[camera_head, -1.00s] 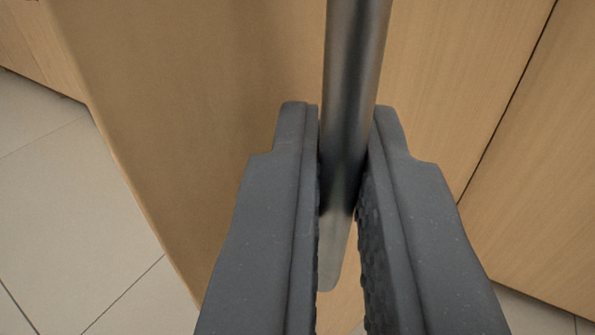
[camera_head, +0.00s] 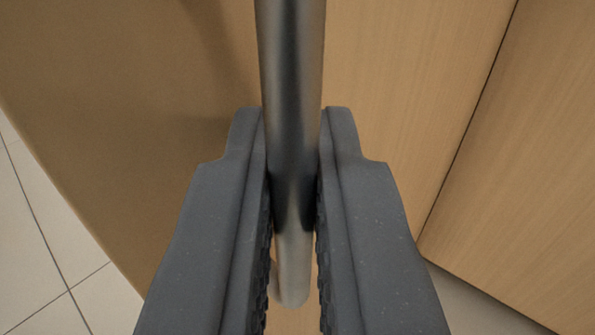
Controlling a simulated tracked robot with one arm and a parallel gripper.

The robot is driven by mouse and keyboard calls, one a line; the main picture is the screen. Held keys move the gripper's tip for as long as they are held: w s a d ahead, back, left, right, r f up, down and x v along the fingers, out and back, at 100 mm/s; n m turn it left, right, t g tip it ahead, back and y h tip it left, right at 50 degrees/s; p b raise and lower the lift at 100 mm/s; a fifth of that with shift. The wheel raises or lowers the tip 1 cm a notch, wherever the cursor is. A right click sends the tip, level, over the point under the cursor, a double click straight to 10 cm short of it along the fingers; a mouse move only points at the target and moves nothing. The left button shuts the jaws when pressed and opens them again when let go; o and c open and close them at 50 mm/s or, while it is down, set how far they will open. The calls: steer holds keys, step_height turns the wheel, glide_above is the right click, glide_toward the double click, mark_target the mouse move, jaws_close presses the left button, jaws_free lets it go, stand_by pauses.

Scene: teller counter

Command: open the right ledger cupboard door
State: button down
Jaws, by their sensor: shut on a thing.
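A grey metal bar handle (camera_head: 292,60) runs down the middle of the view and ends in a rounded tip below my jaws. My gripper (camera_head: 293,140) has one dark finger on each side of the bar and is shut on it. Behind the bar is a light wood door panel (camera_head: 390,90). A dark seam runs down to its right, with another wood panel (camera_head: 520,180) beyond it. I cannot tell from this close view how far the door stands from its frame.
Pale floor tiles (camera_head: 40,240) show at the lower left past the slanting wood edge. A strip of floor also shows at the lower right, under the right panel. The cupboard's upper part is out of view.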

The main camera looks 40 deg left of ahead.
steer(key=shift+w+d+r, duration=0.1)
steer(key=shift+w+r, duration=0.3)
steer(key=c, duration=1.5)
jaws_free()
steer(key=shift+s, duration=0.1)
steer(key=shift+c, duration=0.2)
steer(key=shift+s+f, duration=0.15)
steer(key=shift+f, duration=0.05)
steer(key=p+v, duration=0.1)
steer(key=v, duration=1.2)
steer(key=shift+s+d+p, duration=0.2)
steer(key=shift+s+p, duration=0.05)
steer(key=shift+p, duration=0.1)
